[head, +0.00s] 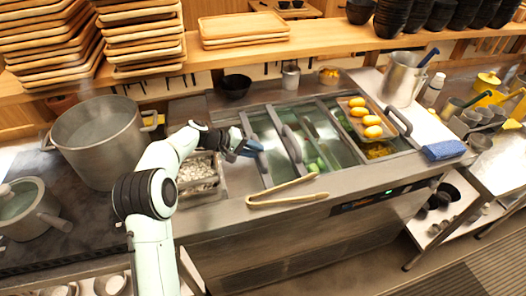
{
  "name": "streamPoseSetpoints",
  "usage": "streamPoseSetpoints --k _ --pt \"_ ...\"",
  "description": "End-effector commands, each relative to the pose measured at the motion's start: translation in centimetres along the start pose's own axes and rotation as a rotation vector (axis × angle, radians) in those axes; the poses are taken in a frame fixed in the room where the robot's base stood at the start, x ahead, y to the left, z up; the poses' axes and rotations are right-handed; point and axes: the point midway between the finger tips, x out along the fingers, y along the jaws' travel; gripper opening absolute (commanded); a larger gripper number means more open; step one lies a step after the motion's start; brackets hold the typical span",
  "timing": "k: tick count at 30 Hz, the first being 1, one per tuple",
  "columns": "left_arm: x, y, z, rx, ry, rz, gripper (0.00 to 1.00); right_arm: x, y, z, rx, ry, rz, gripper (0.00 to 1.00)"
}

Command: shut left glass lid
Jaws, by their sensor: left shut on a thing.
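The left glass lid (267,126) lies on the counter's topping well, a framed pane just right of an open bin (198,176) of pale beans. My left gripper (250,148) reaches over that bin to the lid's left side. The bean bin is uncovered, partly hidden by my arm. A second glass lid (318,125) with a curved handle sits to the right, with green food showing below. My right gripper is not in view.
Wooden tongs (283,192) lie on the front counter edge, close to the lids. A tray of yellow food (365,118) rests at the right of the well. A large pot (97,140) stands left of my arm. A blue cloth (443,150) lies at right.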

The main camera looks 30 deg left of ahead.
Motion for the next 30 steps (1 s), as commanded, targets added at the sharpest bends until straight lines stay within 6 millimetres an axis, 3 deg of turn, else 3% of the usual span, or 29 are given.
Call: streamPoseSetpoints --k 5,6,8,9,20,23,30 --pt "0.1 0.1 0.1 0.000 -0.003 0.001 0.00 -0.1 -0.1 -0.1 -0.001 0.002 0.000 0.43" --pt "0.1 0.2 0.1 0.000 -0.004 0.001 0.28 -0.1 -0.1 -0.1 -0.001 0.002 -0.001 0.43" --pt "0.2 0.2 0.1 0.000 -0.004 0.001 0.48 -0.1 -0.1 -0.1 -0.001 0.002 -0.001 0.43" --pt "0.2 0.2 0.1 0.000 -0.004 0.002 0.51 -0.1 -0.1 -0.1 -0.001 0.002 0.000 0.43" --pt "-0.4 0.1 0.0 0.000 -0.001 0.001 0.51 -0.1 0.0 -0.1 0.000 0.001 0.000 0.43" --pt "-1.8 0.1 0.0 0.001 0.001 0.001 0.51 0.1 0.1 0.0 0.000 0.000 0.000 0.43" --pt "-7.2 0.1 -0.1 0.000 0.003 -0.001 0.51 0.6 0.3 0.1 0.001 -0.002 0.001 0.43"
